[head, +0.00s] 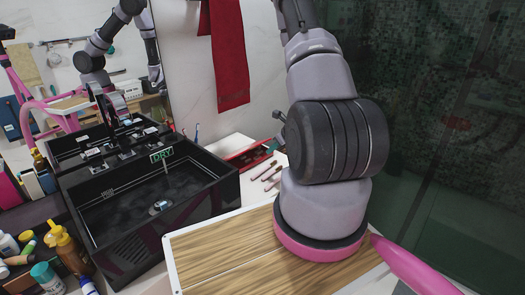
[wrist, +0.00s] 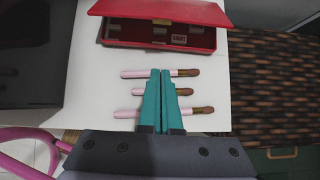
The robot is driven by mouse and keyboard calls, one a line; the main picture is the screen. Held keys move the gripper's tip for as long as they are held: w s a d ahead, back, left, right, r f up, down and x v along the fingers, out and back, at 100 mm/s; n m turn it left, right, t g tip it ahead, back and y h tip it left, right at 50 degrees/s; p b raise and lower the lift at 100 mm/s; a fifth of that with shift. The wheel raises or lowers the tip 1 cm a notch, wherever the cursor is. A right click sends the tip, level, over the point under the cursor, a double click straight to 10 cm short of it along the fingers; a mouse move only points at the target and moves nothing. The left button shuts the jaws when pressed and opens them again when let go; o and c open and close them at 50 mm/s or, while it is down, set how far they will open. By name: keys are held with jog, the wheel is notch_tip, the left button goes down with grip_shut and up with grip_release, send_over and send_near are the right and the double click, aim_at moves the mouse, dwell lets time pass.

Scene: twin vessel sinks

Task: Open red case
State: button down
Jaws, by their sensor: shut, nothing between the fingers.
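The red case (wrist: 158,10) lies at the top of the wrist view, on the white counter. Its red lid is raised at least partly, and a dark interior with small pale pieces shows below the lid's edge. How far the lid is open I cannot tell. In the head view the red case (head: 247,157) is partly hidden behind my arm. My gripper (wrist: 161,72) has teal fingers, shut together and empty. In the wrist view the fingertips point toward the case, with a gap between. In the head view a small teal part of my gripper (head: 275,145) shows beside the case.
Several pink-handled brushes (wrist: 130,74) lie on the counter under or beside the fingers. A black sink (head: 215,190) stands left of the case. Bottles (head: 62,243) crowd the lower left. A wooden board (head: 225,268) is in front. A red towel (head: 229,55) hangs behind.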

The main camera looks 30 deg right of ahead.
aim_at(251, 148)
jog(key=x, duration=0.9)
jog(key=shift+w+a+f, duration=0.1)
jog(key=w+r, duration=0.1)
jog(key=r, duration=0.1)
jog(key=shift+w+a+r, duration=0.2)
jog(key=shift+w+r, duration=0.05)
jog(key=shift+w, duration=0.1)
jog(key=shift+w+a+r, duration=0.1)
jog(key=shift+w+r, duration=0.15)
jog(key=shift+r, duration=0.2)
jog(key=shift+w+a+r, duration=0.1)
jog(key=shift+w+r, duration=0.1)
jog(key=shift+r, duration=0.2)
jog(key=shift+w+a+r, duration=0.15)
jog(key=shift+w+r, duration=0.25)
jog(key=shift+r, duration=0.15)
jog(key=shift+g+h, duration=0.3)
jog(key=shift+g, duration=0.4)
jog(key=w+r, duration=0.2)
jog(key=r, duration=0.1)
jog(key=shift+w+a, duration=0.4)
jog(key=w+a+r, duration=0.2)
jog(key=w, duration=0.4)
jog(key=shift+w+r, duration=0.15)
jog(key=shift+r, duration=0.25)
